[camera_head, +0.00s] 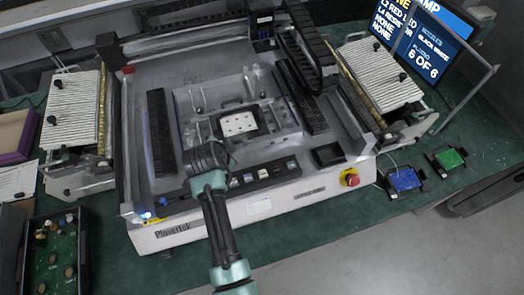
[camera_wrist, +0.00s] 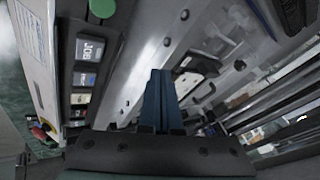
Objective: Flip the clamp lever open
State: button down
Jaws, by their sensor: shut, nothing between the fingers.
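My gripper (camera_head: 214,150) is over the front of the machine bed, near the button panel. In the wrist view its two blue fingers (camera_wrist: 160,78) are together, with nothing between them. A white board with dark spots (camera_head: 238,124) lies in a dark holder in the middle of the bed, just beyond my gripper. A dark clamp-like part (camera_wrist: 198,65) shows beyond the fingertips in the wrist view, apart from them as far as I can see. I cannot make out the clamp lever clearly or tell its position; my gripper may hide part of it.
The button panel (camera_head: 264,172) runs along the machine's front, with a red stop knob (camera_head: 350,178) at its right. Feeder banks stand left (camera_head: 73,105) and right (camera_head: 379,75). A raised dark gantry arm (camera_head: 305,45) stands behind. Blue (camera_head: 404,180) and green (camera_head: 450,158) boards lie at right.

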jog(key=shift+w+a, duration=0.35)
jog(key=shift+w, duration=0.05)
jog(key=shift+a+b, duration=0.1)
jog(key=shift+b, duration=0.2)
jog(key=shift+r, duration=0.1)
dwell(0.5)
